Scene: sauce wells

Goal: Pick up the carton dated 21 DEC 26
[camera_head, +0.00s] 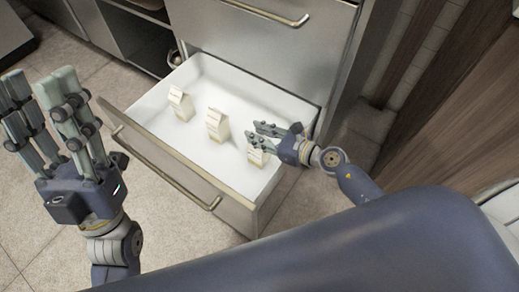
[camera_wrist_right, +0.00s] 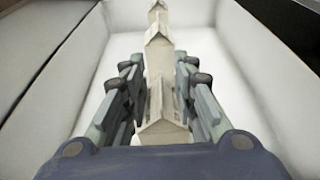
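Three small cream cartons stand upright in an open white drawer (camera_head: 222,84). They are the left carton (camera_head: 181,104), the middle carton (camera_head: 217,125) and the right carton (camera_head: 258,155). Any dates on them are too small to read. My right gripper (camera_head: 262,134) is over the right carton and partly hides it. In the right wrist view the nearest carton (camera_wrist_right: 162,132) is between the open fingers, with gaps at both sides, and the other two line up behind it. My left gripper (camera_head: 42,118) is open and empty, left of the drawer.
The drawer's front panel with a long bar handle (camera_head: 165,172) stands between the left gripper and the cartons. A closed drawer (camera_head: 255,45) is above and behind. Tiled floor (camera_head: 180,235) lies in front.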

